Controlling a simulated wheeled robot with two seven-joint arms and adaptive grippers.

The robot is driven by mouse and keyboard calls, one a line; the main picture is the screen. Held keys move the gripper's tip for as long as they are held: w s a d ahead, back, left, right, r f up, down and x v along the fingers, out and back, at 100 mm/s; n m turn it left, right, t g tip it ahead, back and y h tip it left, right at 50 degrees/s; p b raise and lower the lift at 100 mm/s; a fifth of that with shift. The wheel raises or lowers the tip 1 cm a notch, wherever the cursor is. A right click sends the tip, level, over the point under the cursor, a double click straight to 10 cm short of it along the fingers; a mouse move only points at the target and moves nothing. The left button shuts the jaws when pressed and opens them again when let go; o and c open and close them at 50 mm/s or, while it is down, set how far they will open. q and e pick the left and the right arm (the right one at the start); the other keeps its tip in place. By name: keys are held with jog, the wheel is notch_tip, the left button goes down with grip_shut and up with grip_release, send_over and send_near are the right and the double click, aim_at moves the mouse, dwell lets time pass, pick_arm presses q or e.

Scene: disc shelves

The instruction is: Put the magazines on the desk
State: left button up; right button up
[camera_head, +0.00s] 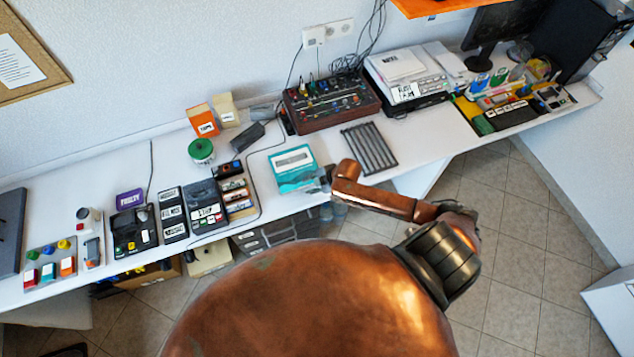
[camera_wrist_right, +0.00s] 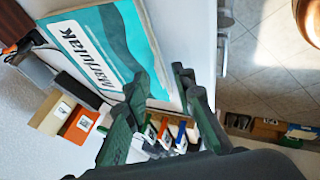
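A teal and white magazine (camera_head: 294,165), perhaps a stack, lies flat on the white desk (camera_head: 420,150) near its front edge. In the right wrist view the magazine (camera_wrist_right: 95,50) shows its cover with the word "Marjulak". My right gripper (camera_head: 322,184) is at the magazine's right front corner. In the right wrist view my right gripper (camera_wrist_right: 158,80) has its fingers apart, one in front of the cover's near corner and one past the edge. I cannot tell whether they touch it. My left gripper is not in view.
A black rack (camera_head: 369,148) lies right of the magazine, with a red-brown mixer (camera_head: 332,102) behind. A green tin (camera_head: 201,150) and small devices stand to the left. Drawers (camera_head: 275,233) are under the desk. Free desk surface shows right of the rack.

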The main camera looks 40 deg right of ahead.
jog(key=v, duration=0.9)
jog(key=shift+s+r, duration=0.2)
jog(key=shift+s, duration=0.05)
